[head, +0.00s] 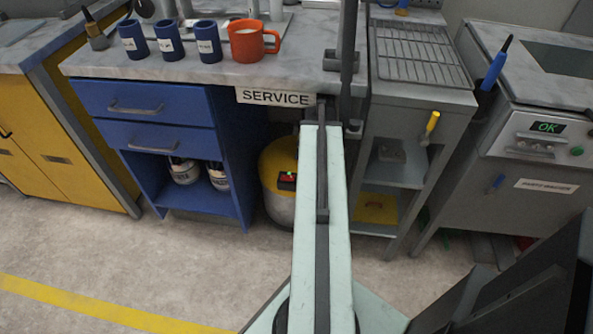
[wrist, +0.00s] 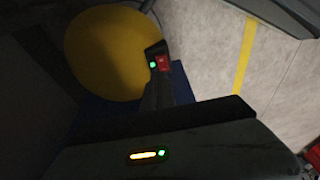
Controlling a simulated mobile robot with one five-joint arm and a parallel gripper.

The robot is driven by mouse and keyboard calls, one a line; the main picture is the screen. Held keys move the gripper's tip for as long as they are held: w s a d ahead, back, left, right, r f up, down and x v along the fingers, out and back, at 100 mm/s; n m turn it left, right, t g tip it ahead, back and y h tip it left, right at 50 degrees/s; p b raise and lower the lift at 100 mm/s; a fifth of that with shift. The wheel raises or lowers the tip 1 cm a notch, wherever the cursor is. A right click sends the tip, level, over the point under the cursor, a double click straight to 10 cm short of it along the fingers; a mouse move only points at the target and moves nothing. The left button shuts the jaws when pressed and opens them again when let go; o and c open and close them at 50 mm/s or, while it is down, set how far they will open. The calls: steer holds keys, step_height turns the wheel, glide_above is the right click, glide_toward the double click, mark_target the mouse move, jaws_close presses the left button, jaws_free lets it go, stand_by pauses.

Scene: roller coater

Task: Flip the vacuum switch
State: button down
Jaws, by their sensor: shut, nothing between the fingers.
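The vacuum is a canister with a yellow lid (head: 277,158) and a pale lower body, standing under the counter. On its side is a dark switch box with a red switch (head: 288,177) and a small lit green light. In the wrist view, the yellow lid (wrist: 108,52) and the red switch (wrist: 162,63) show, with the green light just left of the switch. My gripper (wrist: 157,84) is shut and empty, its tips close below the switch box. I cannot tell whether they touch it. In the head view my arm hides the gripper and part of the vacuum.
A blue drawer cabinet (head: 150,128) stands left of the vacuum, and a grey shelf unit (head: 425,100) stands right. The counter (head: 290,72) with a SERVICE sign (head: 275,97) overhangs the vacuum. Blue mugs (head: 170,40) and an orange mug (head: 248,40) stand above. The floor in front is clear.

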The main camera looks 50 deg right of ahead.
mark_target(289, 177)
steer(key=shift+w+a, duration=0.15)
steer(key=shift+a, duration=0.05)
steer(key=b+x, duration=1)
steer(key=shift+w+a+f, duration=0.1)
steer(key=shift+a+f, duration=0.05)
